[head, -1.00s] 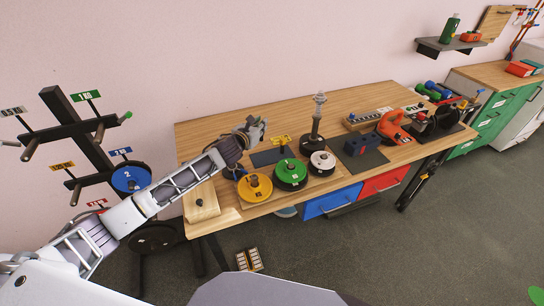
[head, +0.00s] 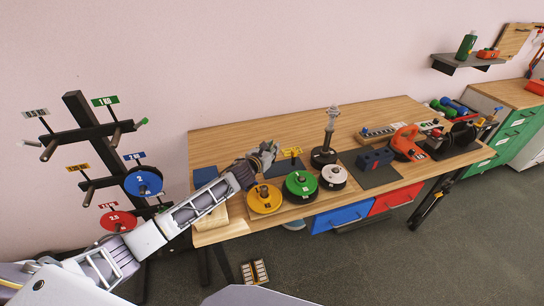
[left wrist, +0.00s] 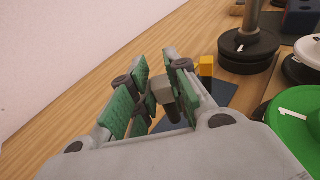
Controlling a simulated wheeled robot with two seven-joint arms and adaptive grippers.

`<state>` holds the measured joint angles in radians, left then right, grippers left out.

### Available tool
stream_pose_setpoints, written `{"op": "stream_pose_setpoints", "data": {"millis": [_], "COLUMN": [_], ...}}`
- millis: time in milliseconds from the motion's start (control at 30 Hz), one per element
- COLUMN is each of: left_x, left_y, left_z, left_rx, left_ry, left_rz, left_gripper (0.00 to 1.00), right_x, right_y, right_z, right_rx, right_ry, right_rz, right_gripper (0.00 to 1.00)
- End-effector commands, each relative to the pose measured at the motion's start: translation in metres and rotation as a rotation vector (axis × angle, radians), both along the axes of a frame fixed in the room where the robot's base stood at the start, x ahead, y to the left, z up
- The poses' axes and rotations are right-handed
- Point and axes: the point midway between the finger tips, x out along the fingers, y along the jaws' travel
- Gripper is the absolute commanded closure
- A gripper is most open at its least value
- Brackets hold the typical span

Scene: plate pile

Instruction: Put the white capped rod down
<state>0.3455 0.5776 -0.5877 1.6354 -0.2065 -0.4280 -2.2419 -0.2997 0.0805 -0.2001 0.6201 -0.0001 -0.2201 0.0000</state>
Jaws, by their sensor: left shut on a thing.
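My left gripper (head: 268,152) is over the left part of the wooden table (head: 225,145), behind the yellow plate (head: 264,199). The rod's lower part is dark and mostly hidden between the fingers. A dark blue mat (left wrist: 220,92) lies below and beyond the fingers. I cannot tell whether the rod touches anything beneath. My right gripper is not in view.
A green plate (head: 300,185) and a white plate (head: 333,175) sit right of the yellow plate. A metal post on a black base (head: 324,155) stands behind them. A plate rack (head: 90,135) stands left.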

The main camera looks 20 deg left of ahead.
Motion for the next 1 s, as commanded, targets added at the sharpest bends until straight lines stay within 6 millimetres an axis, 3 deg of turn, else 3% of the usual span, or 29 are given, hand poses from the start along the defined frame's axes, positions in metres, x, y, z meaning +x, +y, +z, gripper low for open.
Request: {"op": "stream_pose_setpoints", "data": {"millis": [167,500,1000], "left_x": [0.000,0.000,0.000], "left_y": [0.000,0.000,0.000], "left_z": [-0.004,-0.033,-0.039], "left_rx": [-0.001,-0.002,0.000], "left_ry": [0.000,0.000,0.000], "left_rz": [0.000,0.000,0.000], "left_gripper": [1.00,1.00,1.00], "right_x": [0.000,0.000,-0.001], "right_y": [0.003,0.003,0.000], "right_z": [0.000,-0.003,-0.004], "right_rx": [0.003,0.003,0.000], "right_ry": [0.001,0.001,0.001], "right_rz": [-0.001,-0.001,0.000], "right_gripper": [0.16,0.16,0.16]}}
